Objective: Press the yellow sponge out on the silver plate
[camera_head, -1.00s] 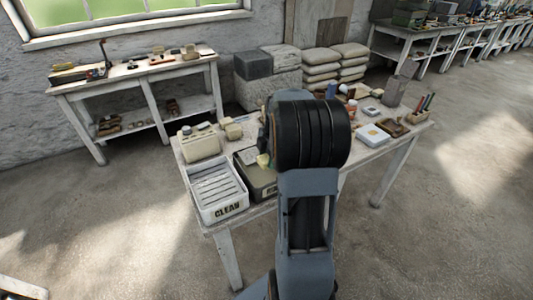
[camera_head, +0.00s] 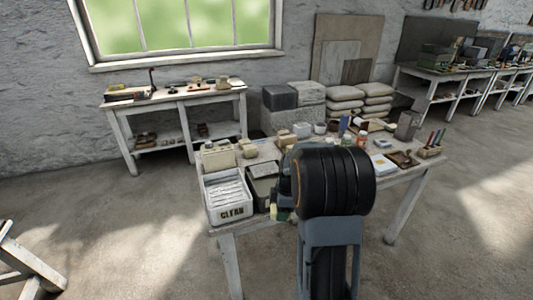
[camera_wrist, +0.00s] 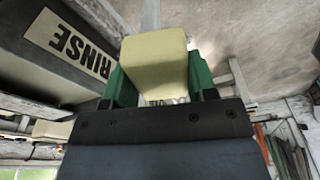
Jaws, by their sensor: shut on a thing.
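My gripper (camera_wrist: 160,80) is shut on the yellow sponge (camera_wrist: 157,50), a pale block between two green fingers in the wrist view.
Cups, jars and boxes crowd the back of the worktable (camera_head: 385,185). The floor in front is clear.

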